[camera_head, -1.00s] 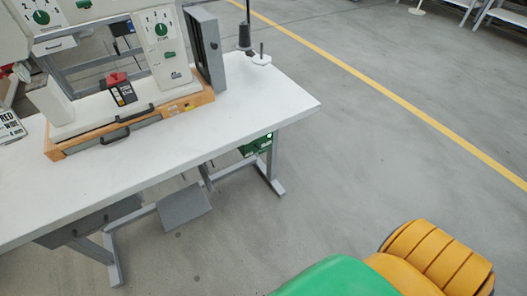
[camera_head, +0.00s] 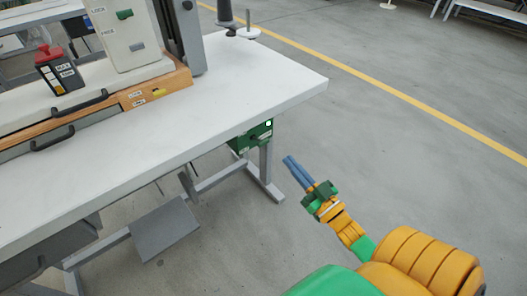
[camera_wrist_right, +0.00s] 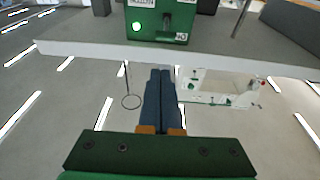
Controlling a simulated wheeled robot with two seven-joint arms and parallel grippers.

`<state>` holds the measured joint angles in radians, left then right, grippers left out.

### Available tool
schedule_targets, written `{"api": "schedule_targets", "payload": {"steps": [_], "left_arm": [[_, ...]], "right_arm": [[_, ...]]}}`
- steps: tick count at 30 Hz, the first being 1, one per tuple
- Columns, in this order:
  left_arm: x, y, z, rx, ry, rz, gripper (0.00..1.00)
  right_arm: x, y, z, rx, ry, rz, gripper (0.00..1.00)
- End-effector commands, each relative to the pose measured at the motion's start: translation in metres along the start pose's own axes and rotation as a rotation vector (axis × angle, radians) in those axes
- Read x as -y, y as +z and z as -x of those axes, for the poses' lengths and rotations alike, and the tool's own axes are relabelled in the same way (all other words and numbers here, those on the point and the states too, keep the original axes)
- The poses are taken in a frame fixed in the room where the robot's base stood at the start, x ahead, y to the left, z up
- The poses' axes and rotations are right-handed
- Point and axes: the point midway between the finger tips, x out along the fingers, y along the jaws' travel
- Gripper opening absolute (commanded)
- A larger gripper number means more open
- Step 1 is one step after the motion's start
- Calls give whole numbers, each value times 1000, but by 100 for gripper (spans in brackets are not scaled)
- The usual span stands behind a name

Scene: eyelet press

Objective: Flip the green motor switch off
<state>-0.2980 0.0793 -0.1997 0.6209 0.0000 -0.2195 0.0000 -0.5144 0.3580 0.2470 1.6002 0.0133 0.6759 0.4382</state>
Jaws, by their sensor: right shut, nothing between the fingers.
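The green motor switch box (camera_head: 252,136) hangs under the right end of the white table, with a lit round lamp on its face. It also shows at the top of the right wrist view (camera_wrist_right: 158,22), with the lit lamp at left and a dark lever near the middle right. My right gripper (camera_head: 289,160) is shut and empty. It is to the right of the switch box and a little below it in the head view, apart from it. In the right wrist view its blue fingers (camera_wrist_right: 160,75) lie together and point toward the box. My left gripper is not in view.
The white table (camera_head: 230,85) carries the machine with its orange base (camera_head: 150,95). A grey table leg (camera_head: 266,170) stands just beside the switch box. A grey pedal (camera_head: 165,231) is lower left. Open floor lies to the right.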

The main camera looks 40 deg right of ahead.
Motion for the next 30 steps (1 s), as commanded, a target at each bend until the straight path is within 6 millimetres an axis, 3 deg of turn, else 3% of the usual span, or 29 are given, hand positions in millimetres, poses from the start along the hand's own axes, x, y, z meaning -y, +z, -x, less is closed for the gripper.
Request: {"api": "schedule_targets", "payload": {"steps": [1,4,14,28,30], "left_arm": [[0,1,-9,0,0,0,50],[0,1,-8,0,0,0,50],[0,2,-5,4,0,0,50],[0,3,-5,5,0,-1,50],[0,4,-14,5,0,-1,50]], "right_arm": [[2,-4,0,-40,-18,1,0],[4,-17,-2,-74,-34,1,0],[4,-18,-8,-73,-33,1,0],[6,-25,-102,-75,-32,2,0],[6,-8,-100,-68,-29,0,0]]}}
